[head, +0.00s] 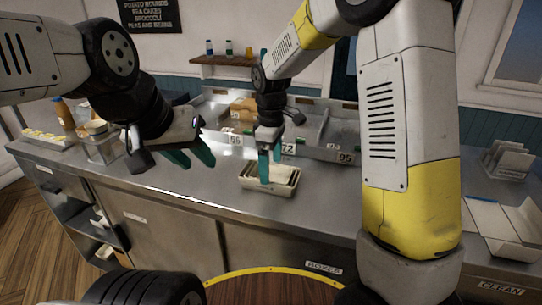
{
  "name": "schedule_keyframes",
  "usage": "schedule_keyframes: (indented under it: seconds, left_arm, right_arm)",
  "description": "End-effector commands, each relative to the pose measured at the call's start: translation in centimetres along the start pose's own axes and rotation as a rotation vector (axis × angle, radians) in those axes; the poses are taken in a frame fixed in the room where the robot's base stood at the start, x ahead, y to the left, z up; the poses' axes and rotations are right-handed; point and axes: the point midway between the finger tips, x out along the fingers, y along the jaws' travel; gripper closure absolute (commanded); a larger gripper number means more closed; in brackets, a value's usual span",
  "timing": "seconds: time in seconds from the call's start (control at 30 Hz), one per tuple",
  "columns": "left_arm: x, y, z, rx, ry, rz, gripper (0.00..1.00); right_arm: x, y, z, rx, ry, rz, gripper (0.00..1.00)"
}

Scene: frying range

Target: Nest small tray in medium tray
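A cream rectangular tray (256,184) sits on the steel counter in the middle of the view. A second rim seems to show inside it, but I cannot tell clearly whether that is a smaller tray. My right gripper (269,178) points down over the tray, with its teal fingers reaching into or against it. The fingers overlap in this view, so whether they grip a rim is unclear. My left gripper (189,160) hangs above the counter to the left of the tray, its teal fingers apart and empty.
The counter (215,192) is clear around the tray. Behind it are metal bins with number labels (288,149). Clear containers (101,146) stand at the left, an open white box (505,225) at the right. A shelf (222,61) holds small bottles.

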Motion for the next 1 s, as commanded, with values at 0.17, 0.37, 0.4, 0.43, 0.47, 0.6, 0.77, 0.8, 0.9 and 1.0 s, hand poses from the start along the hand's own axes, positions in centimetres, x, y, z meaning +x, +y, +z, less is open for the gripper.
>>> schedule_keyframes:
  seconds: [0.17,0.37,0.4,0.43,0.47,0.6,0.77,0.8,0.9,1.0]
  left_arm:
    - [0.0,0.0,0.0,0.0,0.0,0.0,0.64]
    - [0.0,0.0,0.0,0.0,0.0,0.0,0.64]
    - [0.0,0.0,0.0,0.0,0.0,0.0,0.64]
    - [0.0,0.0,0.0,0.0,0.0,0.0,0.64]
    - [0.0,0.0,0.0,0.0,0.0,0.0,0.64]
    - [0.0,0.0,0.0,0.0,0.0,0.0,0.64]
    - [0.0,0.0,0.0,0.0,0.0,0.0,0.64]
    - [0.0,0.0,0.0,0.0,0.0,0.0,0.64]
    - [0.0,0.0,0.0,0.0,0.0,0.0,0.64]
    - [0.0,0.0,0.0,0.0,0.0,0.0,0.64]
  right_arm:
    - [0.0,0.0,0.0,0.0,0.0,0.0,0.07]
    - [-0.8,0.1,-0.1,0.0,0.002,0.002,0.07]
    - [-1.3,0.1,-0.1,0.0,0.003,0.003,0.07]
    - [-1.8,0.1,-0.1,0.0,0.004,0.004,0.07]
    - [-2.2,0.1,-0.1,0.0,0.004,0.003,0.07]
    - [-4.7,0.1,0.0,0.001,0.003,0.003,0.07]
    - [-6.9,0.1,-0.1,0.0,0.002,0.002,0.07]
    - [-7.3,0.1,0.0,0.0,0.002,0.002,0.07]
    - [-7.7,0.0,0.0,0.0,0.001,0.001,0.07]
    - [-7.8,0.0,0.0,0.0,0.0,0.0,0.07]
